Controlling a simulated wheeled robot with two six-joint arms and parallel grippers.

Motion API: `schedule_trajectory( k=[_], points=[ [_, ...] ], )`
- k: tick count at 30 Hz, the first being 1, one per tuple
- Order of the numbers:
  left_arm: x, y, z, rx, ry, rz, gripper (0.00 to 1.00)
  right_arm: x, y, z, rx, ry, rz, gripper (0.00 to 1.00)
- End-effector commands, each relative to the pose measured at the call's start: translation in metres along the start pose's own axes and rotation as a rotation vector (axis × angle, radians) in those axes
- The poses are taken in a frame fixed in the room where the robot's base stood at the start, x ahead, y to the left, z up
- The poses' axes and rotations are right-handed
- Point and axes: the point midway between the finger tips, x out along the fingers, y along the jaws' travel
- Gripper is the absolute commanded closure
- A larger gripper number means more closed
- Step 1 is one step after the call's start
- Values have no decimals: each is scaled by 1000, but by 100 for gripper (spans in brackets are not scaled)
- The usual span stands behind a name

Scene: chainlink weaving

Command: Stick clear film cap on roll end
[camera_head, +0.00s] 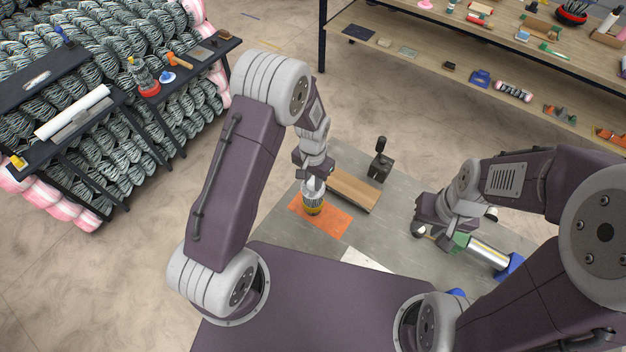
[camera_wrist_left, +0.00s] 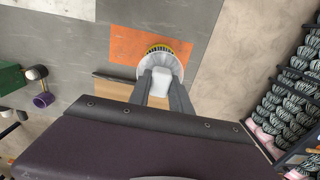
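My left gripper (camera_head: 313,183) points down over an orange mat (camera_head: 331,222). Its fingers are on either side of the white upper part of a small upright object (camera_head: 313,205) with a yellow and dark band. In the left wrist view this object (camera_wrist_left: 158,60) shows a pale, wide rim and a yellow-dark toothed edge, with the white part between both fingers. A silver roll (camera_head: 488,251) lies between a green block (camera_head: 460,242) and a blue holder (camera_head: 510,266). My right gripper (camera_head: 428,233) is beside the green block; its fingers are too small to read. I cannot identify a clear film cap.
A wooden block (camera_head: 353,190) lies right behind the orange mat. A black upright tool (camera_head: 380,163) stands at the back of the grey table (camera_head: 400,218). A white sheet (camera_head: 364,261) lies near the front. Racks stand apart at the left and back right.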

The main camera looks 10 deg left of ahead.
Motion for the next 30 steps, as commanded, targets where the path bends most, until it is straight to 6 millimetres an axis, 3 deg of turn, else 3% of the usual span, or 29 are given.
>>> schedule_trajectory(
  k=[1, 3, 14, 24, 30],
  points=[
    [0, 0, 0, 0, 1, 0, 67, 0, 0, 0, 0, 0, 0, 66],
    [0, 0, 0, 0, 1, 0, 50, 0, 0, 0, 0, 0, 0, 66],
    [-4, 0, -1, 0, 3, -1, 50, 3, 0, 0, 0, 0, 0, 66],
    [-72, 0, -1, 0, 6, -1, 50, 24, 0, 2, 0, 0, 0, 66],
    [-90, 0, 0, 0, 1, 0, 50, 26, 0, 3, 0, 0, 0, 66]
  ],
)
